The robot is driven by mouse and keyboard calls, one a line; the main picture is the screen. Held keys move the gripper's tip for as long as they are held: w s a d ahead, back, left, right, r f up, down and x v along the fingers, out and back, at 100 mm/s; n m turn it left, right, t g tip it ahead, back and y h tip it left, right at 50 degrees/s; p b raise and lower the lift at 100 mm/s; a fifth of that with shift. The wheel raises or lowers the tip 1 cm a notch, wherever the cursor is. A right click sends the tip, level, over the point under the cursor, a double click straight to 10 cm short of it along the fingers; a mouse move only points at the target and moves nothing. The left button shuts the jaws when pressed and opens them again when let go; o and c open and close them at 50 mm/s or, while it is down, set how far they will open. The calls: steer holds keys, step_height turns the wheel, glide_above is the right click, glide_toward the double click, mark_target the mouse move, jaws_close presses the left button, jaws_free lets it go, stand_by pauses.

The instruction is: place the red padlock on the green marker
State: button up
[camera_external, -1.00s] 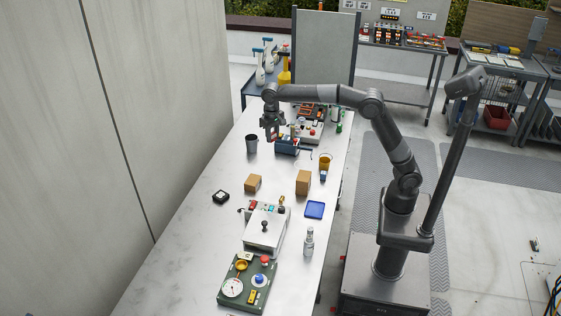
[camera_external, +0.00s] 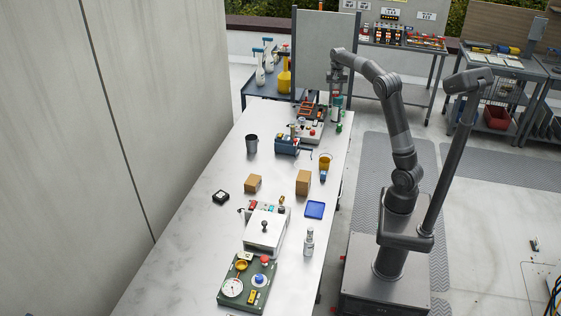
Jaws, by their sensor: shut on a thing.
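My gripper (camera_external: 337,92) is at the far right end of the long white table (camera_external: 190,245), above a slim upright bottle-like thing (camera_external: 336,113). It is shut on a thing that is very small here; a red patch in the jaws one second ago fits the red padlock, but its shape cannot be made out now. A small green thing (camera_external: 339,128) stands on the table just below and nearer the camera. I cannot tell whether it is the green marker.
A blue box (camera_external: 286,146) and a control box (camera_external: 307,131) stand left of the gripper. A grey upright panel (camera_external: 323,45) rises behind the table end. A dark cup (camera_external: 252,144), a yellow bucket (camera_external: 325,161) and two brown blocks (camera_external: 303,182) stand nearer.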

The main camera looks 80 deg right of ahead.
steer(key=s+d+m, duration=0.2)
steer(key=s+d, duration=0.3)
steer(key=s, duration=0.3)
steer(key=s+d+m, duration=0.1)
steer(key=s+d, duration=0.3)
steer(key=s, duration=0.4)
glide_above(340, 125)
step_height(340, 125, down, 18)
steer(key=shift+d+r, duration=0.1)
steer(key=shift+w+f, duration=0.1)
steer(key=shift+f, duration=1.95)
steer(key=o, duration=1)
steer(key=shift+f, duration=0.15)
steer(key=shift+o, duration=0.2)
step_height(340, 125, up, 12)
steer(key=shift+r, duration=0.2)
